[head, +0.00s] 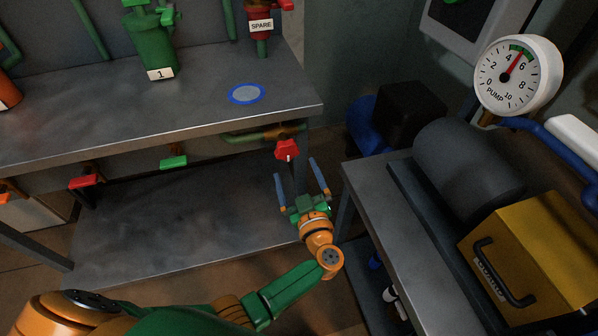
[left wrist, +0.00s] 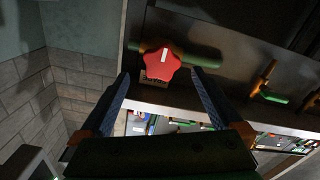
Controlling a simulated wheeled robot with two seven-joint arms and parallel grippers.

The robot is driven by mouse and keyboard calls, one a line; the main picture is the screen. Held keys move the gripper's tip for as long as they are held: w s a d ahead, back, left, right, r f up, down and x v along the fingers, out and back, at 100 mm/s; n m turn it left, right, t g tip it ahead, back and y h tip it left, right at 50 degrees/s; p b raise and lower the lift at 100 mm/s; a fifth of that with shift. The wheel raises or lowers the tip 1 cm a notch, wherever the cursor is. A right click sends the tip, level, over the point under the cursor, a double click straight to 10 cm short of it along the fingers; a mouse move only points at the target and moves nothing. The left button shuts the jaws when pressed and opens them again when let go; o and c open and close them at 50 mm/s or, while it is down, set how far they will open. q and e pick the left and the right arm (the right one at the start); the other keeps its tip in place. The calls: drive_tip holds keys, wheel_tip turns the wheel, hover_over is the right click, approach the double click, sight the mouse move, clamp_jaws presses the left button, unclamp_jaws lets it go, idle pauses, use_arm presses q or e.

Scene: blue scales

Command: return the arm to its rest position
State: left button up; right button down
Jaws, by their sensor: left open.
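My left arm comes in from the lower left in the head view. Its gripper (head: 299,183) is open and empty, with its two blue-grey fingers pointing up the picture. A red valve knob (head: 287,149) on a pipe under the workbench edge lies just beyond the fingertips. In the left wrist view the red knob (left wrist: 161,65) shows between and beyond the fingers of the open gripper (left wrist: 161,78), with a white mark on its face. I see no contact between fingers and knob. My right gripper is not in view.
A grey workbench (head: 215,110) with a green container (head: 150,45) and a blue ring mark (head: 245,94) is at upper left. A side bench with a yellow box (head: 530,250), a dark cylinder (head: 466,160) and a pump gauge (head: 518,76) stands right. A lower shelf (head: 180,230) looks clear.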

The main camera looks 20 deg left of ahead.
use_arm(q)
drive_tip(key=s+d+f+m+g+h, duration=0.2)
drive_tip(key=s+f+m+h, duration=0.4)
drive_tip(key=f, duration=0.6)
drive_tip(key=s+d+f+m+g+h, duration=0.2)
drive_tip(key=s+f+m+h, duration=0.35)
drive_tip(key=f, duration=0.65)
drive_tip(key=s+a+f+m+g, duration=0.1)
drive_tip(key=s+a+f+g, duration=0.25)
drive_tip(key=s+f, duration=0.6)
drive_tip(key=s+a+f+g+y, duration=0.1)
drive_tip(key=s+a+g, duration=0.15)
drive_tip(key=s, duration=0.55)
drive_tip(key=s+a+f+g, duration=0.2)
drive_tip(key=s+g, duration=0.1)
drive_tip(key=s, duration=0.5)
wheel_tip(320, 180, up, 19)
drive_tip(key=g+p, duration=0.1)
drive_tip(key=p, duration=1.8)
drive_tip(key=shift+s+a, duration=0.4)
drive_tip(key=shift+s, duration=0.05)
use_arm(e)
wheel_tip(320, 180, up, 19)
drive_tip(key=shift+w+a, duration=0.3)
use_arm(q)
drive_tip(key=shift+m+y, duration=0.25)
